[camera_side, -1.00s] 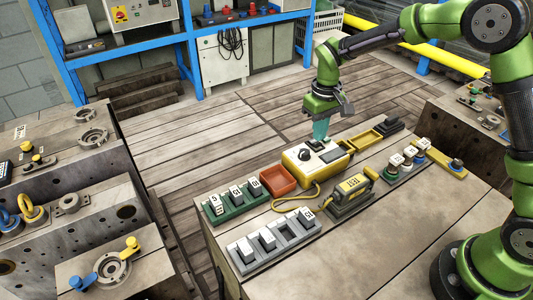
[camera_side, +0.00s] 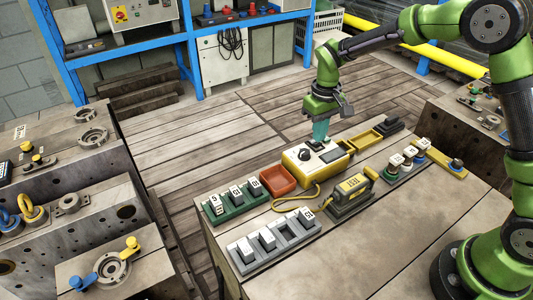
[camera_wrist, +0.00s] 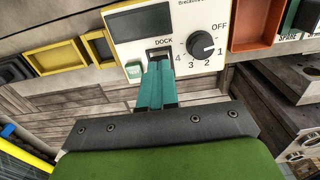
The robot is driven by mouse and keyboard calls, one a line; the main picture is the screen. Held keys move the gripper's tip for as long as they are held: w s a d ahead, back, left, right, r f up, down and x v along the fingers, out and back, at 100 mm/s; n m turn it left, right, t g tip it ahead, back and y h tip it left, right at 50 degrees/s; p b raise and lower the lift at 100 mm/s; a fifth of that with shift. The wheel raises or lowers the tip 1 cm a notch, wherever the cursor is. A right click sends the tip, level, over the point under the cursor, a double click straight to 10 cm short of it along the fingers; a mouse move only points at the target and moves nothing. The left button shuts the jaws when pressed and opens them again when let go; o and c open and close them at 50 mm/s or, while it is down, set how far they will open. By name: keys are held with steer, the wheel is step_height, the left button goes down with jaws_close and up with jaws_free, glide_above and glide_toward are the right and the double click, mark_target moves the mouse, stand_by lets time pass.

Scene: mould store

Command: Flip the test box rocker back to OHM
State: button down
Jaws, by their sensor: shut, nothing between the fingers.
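The test box (camera_side: 300,165) is a white-faced yellow case on the bench in the side view. In the wrist view its face (camera_wrist: 185,18) shows a dark display (camera_wrist: 141,22), a black rotary knob (camera_wrist: 204,45), a green TEST button (camera_wrist: 134,70) and a DOCK label. The knob has OFF and number marks. My gripper (camera_wrist: 156,62) is shut and empty, its teal fingers together with their tips over the face just below DOCK. In the side view my gripper (camera_side: 320,138) is above the box. I cannot make out an OHM mark or the rocker; the fingers cover part of the face.
A red-orange tray (camera_side: 279,178) adjoins the box on the left, and a yellow tray (camera_side: 362,139) on the right. A corded yellow device (camera_side: 353,187), a green rack (camera_side: 233,203) and a grey rack (camera_side: 272,248) stand nearer the front, with coloured-base pieces (camera_side: 403,162) at right.

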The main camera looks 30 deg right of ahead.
steer(key=shift+f, duration=0.8)
stand_by(0.4)
steer(key=shift+r, duration=3.5)
steer(key=shift+s+f, duration=0.1)
steer(key=shift+f, duration=0.2)
steer(key=s+r+m+t+y, duration=0.1)
steer(key=s+r+m+t, duration=0.1)
steer(key=s+r, duration=0.4)
steer(key=s+r+m+t+y, duration=0.1)
steer(key=s+r+t, duration=0.4)
steer(key=s, duration=1.1)
steer(key=shift+s+d+r+m, duration=0.2)
steer(key=shift+d+r+m, duration=0.15)
steer(key=shift+m, duration=0.15)
